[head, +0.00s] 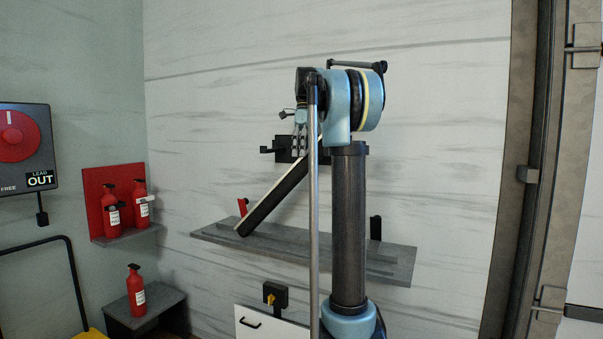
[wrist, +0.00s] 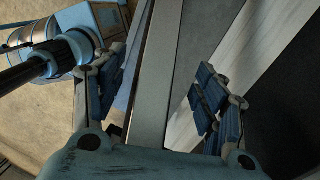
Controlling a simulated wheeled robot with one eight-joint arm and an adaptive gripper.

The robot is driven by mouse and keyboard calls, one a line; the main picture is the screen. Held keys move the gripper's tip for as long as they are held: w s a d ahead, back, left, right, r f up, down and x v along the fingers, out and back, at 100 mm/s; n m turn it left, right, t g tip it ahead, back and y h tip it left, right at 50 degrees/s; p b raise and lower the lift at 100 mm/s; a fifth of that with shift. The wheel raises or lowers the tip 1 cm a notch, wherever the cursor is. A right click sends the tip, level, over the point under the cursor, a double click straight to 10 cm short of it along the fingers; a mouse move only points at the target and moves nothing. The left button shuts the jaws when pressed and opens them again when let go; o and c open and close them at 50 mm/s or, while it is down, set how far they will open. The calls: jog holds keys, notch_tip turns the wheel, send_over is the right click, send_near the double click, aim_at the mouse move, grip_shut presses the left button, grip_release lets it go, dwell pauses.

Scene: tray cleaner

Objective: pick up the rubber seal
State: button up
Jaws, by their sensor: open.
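I cannot tell for certain which thing is the rubber seal. The likeliest is a long straight bar (head: 272,200), pale on top and black along its side, that slants up from the grey shelf in the head view. Its upper end is hidden behind my arm. In the wrist view a long grey strip (wrist: 160,70) runs between my two blue fingers, apart from both. My gripper (wrist: 162,100) is open. In the head view it (head: 299,132) hangs near the bar's upper end, partly hidden by a thin pole.
The grey wall shelf (head: 390,262) carries a red clip (head: 242,206) and a black post (head: 375,228). A black bracket (head: 284,150) is on the wall behind my gripper. Red bottles (head: 111,210) stand at the left. A switch box (head: 275,295) sits below the shelf.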

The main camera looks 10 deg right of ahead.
aim_at(302, 164)
jog(key=shift+s+a+f, duration=0.1)
jog(key=shift+s+f, duration=0.05)
jog(key=shift+f, duration=0.6)
jog(key=shift+s+a+f, duration=0.1)
jog(key=shift+s+f, duration=0.1)
jog(key=shift+f, duration=0.5)
jog(key=shift+s+a+f, duration=0.1)
jog(key=shift+s+f, duration=0.05)
jog(key=shift+f, duration=0.6)
jog(key=shift+c, duration=0.6)
jog(key=c, duration=1.4)
